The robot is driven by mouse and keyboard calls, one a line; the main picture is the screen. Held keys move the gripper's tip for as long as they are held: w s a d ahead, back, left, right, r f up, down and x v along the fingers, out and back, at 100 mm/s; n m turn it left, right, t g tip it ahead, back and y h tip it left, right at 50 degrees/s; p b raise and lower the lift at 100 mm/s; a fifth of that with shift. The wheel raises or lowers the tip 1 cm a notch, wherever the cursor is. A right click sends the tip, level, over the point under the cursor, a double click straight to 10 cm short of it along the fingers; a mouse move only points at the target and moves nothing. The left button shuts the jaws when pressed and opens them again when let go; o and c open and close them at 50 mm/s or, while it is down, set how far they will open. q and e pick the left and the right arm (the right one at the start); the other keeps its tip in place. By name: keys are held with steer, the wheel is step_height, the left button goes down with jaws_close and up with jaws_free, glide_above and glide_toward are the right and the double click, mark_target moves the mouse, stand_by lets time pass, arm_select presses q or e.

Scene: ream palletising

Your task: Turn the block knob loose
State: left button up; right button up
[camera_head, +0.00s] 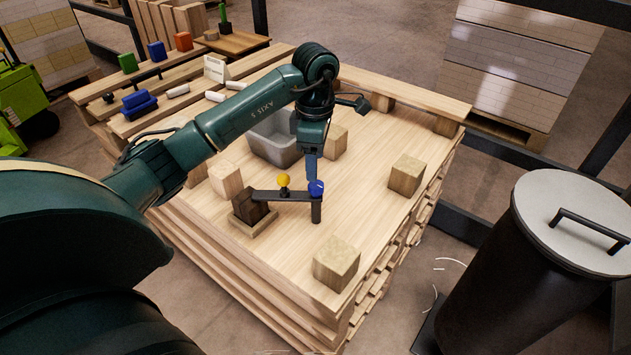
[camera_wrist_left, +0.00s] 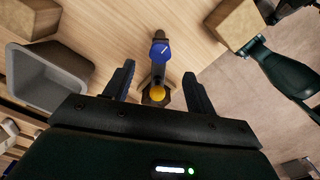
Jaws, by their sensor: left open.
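A dark block (camera_head: 250,207) sits in a small wooden holder (camera_head: 254,221) on the pallet top. A dark bar (camera_head: 268,195) runs from it to a short upright post (camera_head: 316,211) with a blue knob (camera_head: 317,187) on top. A yellow ball knob (camera_head: 284,180) stands on the bar. My left gripper (camera_head: 311,170) points down above the bar. In the left wrist view its fingers (camera_wrist_left: 159,70) are open and apart, with the yellow ball (camera_wrist_left: 157,93) between them in the picture and the blue knob (camera_wrist_left: 160,52) beyond the tips. Contact with either cannot be told.
A grey bin (camera_head: 273,140) and several wooden cubes, one near the front corner (camera_head: 336,263), stand around on the pallet (camera_head: 365,225). A lidded black drum (camera_head: 535,245) stands at the right. Shelves at the back left hold coloured blocks.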

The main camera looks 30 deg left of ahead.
mark_target(315, 184)
arm_select(q)
step_height(315, 184, down, 6)
steer(key=shift+f+b, duration=0.1)
steer(key=shift+b, duration=0.2)
steer(key=shift+c, duration=0.3)
steer(key=c, duration=0.9)
steer(key=shift+c, duration=0.2)
